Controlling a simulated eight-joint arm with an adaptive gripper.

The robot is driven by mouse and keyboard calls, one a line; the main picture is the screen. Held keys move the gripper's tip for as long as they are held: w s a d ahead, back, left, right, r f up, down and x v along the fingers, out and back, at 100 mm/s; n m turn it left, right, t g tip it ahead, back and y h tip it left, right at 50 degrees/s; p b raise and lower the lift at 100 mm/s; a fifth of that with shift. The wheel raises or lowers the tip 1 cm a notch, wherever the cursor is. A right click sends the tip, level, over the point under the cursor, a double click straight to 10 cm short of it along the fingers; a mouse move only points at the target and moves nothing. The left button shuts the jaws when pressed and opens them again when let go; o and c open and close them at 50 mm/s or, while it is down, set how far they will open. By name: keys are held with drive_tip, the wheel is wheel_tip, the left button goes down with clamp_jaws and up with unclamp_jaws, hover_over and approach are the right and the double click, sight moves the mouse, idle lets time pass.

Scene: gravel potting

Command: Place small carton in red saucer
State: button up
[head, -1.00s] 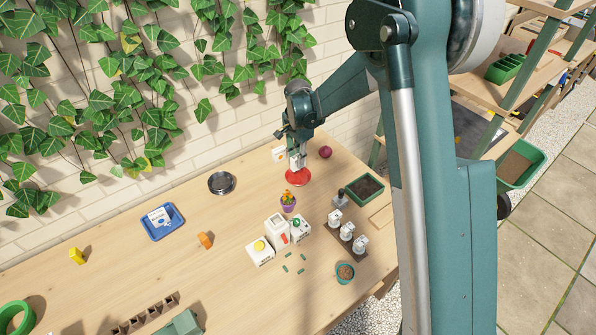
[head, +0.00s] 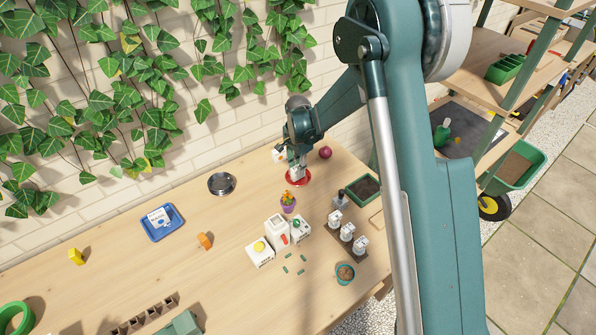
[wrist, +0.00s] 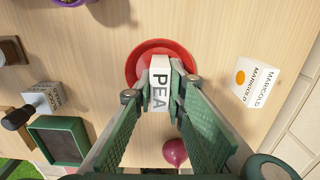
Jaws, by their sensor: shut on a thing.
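The small carton (wrist: 159,88) is white with "PEA" lettering on it. In the wrist view it is between the two green fingers of my gripper (wrist: 158,97), which is shut on it. The red saucer (wrist: 147,57) shows around and under the carton in that view. In the head view my gripper (head: 297,166) is over the red saucer (head: 304,182), and the carton (head: 297,173) shows small and pale at the saucer. I cannot tell whether the carton's base touches the saucer.
A green tray of soil (head: 364,187) lies to the right, and a purple flower pot (head: 288,204) stands in front. Free table lies left of the saucer.

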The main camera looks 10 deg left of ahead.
drive_tip(key=shift+f, duration=0.4)
drive_tip(key=o, duration=0.9)
drive_tip(key=shift+r, duration=0.1)
drive_tip(key=shift+r, duration=0.2)
wheel_tip(320, 180, up, 12)
drive_tip(key=shift+p, duration=0.3)
idle(0.4)
idle(0.3)
